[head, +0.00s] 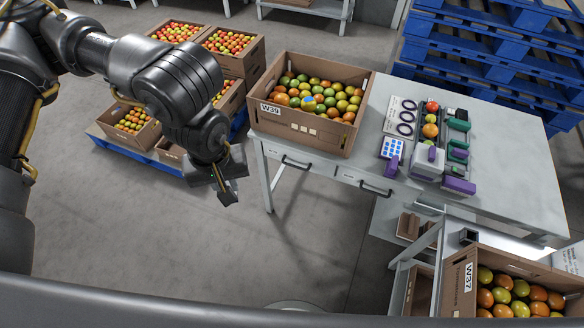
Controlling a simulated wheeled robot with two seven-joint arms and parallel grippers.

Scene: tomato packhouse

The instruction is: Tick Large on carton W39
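Carton W39 (335,141) is an open brown box full of red, orange and green tomatoes, standing at the left end of the grey table. Its front bears a white W39 label (270,108) and a row of small pale squares (305,130); any writing or marks on them are too small to read. My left gripper (226,190) hangs to the left of the carton and in front of it, apart from it, over the floor. Its fingers are too small and dark to tell whether they are open. My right gripper is not in view.
The table (510,165) also holds a sizing card with rings (407,117), a blue-dotted sheet (392,148), a white device (428,162) and several purple and green items. Carton W37 (461,285) stands lower right. Tomato crates sit on a blue pallet behind my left arm.

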